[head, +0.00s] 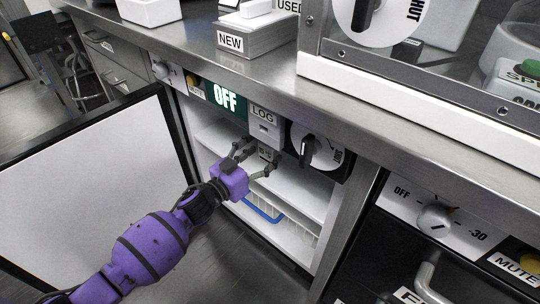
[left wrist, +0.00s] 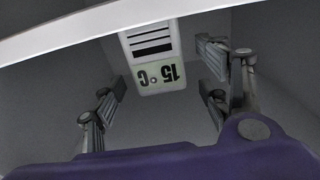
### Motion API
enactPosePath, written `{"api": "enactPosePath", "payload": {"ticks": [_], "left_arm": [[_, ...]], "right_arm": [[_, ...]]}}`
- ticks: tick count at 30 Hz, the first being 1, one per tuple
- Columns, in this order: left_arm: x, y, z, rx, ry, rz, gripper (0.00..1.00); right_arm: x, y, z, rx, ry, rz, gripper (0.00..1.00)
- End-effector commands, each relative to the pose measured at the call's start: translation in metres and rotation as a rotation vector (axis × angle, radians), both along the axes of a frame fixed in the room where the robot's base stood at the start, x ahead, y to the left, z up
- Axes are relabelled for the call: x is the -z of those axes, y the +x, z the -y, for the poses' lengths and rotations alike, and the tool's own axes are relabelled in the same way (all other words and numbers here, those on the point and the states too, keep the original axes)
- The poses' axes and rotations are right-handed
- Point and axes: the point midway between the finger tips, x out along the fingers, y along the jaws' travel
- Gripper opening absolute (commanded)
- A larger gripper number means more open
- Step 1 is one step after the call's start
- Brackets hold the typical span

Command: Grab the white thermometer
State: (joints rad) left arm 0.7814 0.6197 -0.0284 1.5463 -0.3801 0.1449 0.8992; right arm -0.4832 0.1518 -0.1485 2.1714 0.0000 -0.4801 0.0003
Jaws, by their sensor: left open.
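The white thermometer (head: 266,153) is small and boxy inside the open cabinet in the head view, partly hidden by my fingers. In the left wrist view the thermometer (left wrist: 150,42) appears upside down, with dark bars and a display reading 15 °C. My purple left gripper (head: 257,159) reaches into the cabinet opening. In the left wrist view my left gripper (left wrist: 160,92) is open and empty, its fingers to either side of the thermometer's lower end. I cannot tell whether either finger touches it. My right gripper is not in view.
The cabinet door (head: 85,180) stands open at the left. A white shelf (head: 300,193) and a blue-edged basket (head: 262,209) are inside the cabinet. The OFF display (head: 226,97), LOG box (head: 265,125) and a dial (head: 318,150) line the top of the opening, under the steel counter (head: 200,50).

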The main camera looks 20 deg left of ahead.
Motion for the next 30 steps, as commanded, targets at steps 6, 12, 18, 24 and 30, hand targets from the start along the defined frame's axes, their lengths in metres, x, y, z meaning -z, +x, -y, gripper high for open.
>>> {"api": "enactPosePath", "payload": {"ticks": [6, 12, 18, 24, 30], "left_arm": [[0.0, 0.028, 0.011, 0.001, 0.0, 0.0, 0.69], [-0.002, 0.032, 0.012, 0.0, 0.0, -0.001, 0.69], [-0.002, 0.031, 0.012, 0.0, 0.0, -0.001, 0.54], [-0.002, 0.031, 0.012, 0.0, 0.0, -0.001, 0.28], [-0.002, 0.031, 0.012, 0.0, 0.0, 0.0, 0.18]], "right_arm": [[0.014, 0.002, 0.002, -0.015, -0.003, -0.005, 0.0], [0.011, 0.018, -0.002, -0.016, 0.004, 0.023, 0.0], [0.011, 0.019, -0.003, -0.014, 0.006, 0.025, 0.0], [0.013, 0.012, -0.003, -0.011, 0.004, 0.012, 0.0], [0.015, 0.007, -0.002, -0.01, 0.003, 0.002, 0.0]]}}
